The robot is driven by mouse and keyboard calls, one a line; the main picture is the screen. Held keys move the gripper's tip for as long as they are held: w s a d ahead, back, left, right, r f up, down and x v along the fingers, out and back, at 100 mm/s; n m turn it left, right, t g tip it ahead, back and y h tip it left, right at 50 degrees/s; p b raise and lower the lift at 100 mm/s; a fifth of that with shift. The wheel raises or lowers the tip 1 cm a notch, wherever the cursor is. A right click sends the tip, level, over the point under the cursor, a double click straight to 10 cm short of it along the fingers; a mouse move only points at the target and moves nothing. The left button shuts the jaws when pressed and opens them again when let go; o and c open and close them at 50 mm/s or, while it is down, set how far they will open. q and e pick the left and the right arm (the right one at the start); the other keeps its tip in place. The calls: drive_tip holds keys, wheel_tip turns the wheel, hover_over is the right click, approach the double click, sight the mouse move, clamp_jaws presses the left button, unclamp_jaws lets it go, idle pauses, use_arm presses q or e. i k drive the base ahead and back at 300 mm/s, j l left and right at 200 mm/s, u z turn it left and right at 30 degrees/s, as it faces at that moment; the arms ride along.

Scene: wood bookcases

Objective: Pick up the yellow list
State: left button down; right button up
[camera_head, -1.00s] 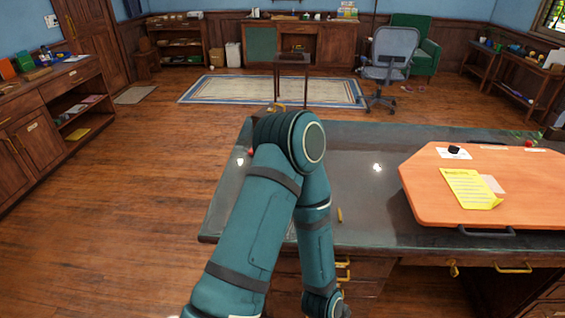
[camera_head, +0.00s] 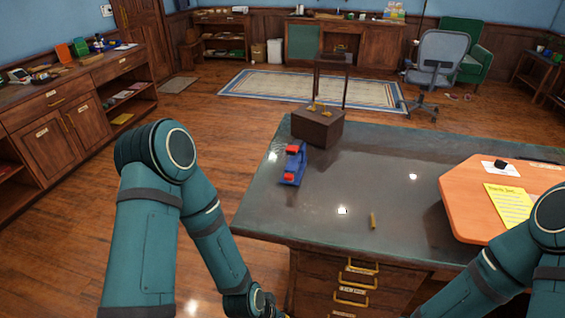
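The yellow list (camera_head: 508,204) is a yellow sheet with dark writing. It lies on an orange board (camera_head: 465,192) on the right part of the dark desk (camera_head: 330,212). My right arm comes in at the lower right and hides part of the list and board. My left arm is bent at the left, over the floor beside the desk. Neither gripper shows clearly; both arms run out of the picture at the bottom.
A brown box (camera_head: 318,126) and a blue and red object (camera_head: 293,164) sit on the desk's left part. A small yellowish cylinder (camera_head: 373,221) lies near its front edge. A white paper (camera_head: 499,168) with a black item is on the board. Open floor lies left.

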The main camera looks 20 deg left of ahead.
sight(514, 206)
drive_tip(key=u, duration=0.4)
drive_tip(key=z, duration=1.55)
